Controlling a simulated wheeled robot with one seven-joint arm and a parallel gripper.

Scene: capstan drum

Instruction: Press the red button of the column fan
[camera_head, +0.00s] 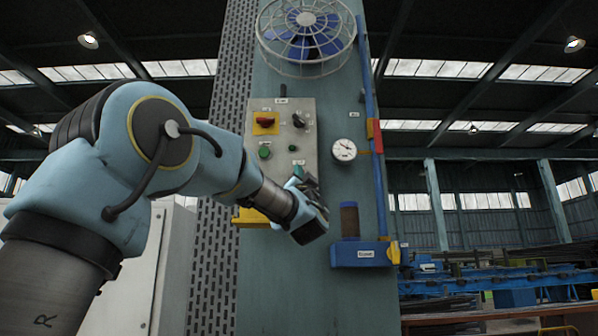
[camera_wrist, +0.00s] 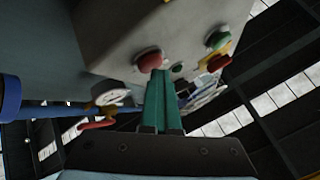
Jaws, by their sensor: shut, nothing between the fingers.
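The column fan (camera_head: 306,62) is a caged blue-bladed fan high on the teal column. Below it, a grey control box (camera_head: 284,104) is fixed to the column. In the wrist view, a round red button (camera_wrist: 149,59) stands out from the box face (camera_wrist: 118,30). In the head view I cannot make this button out; my gripper is in front of the lower right of the box. My gripper (camera_head: 298,173) is shut and empty. In the wrist view its green fingertips (camera_wrist: 158,73) are at the red button's lower edge; I cannot tell whether they touch it.
The box also bears a red rotary switch on a yellow plate (camera_head: 265,123), a black knob (camera_head: 298,121) and a green button (camera_head: 264,152). A white gauge (camera_head: 344,150), a blue vertical pipe (camera_head: 370,120) and a blue bracket (camera_head: 358,255) are to the right.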

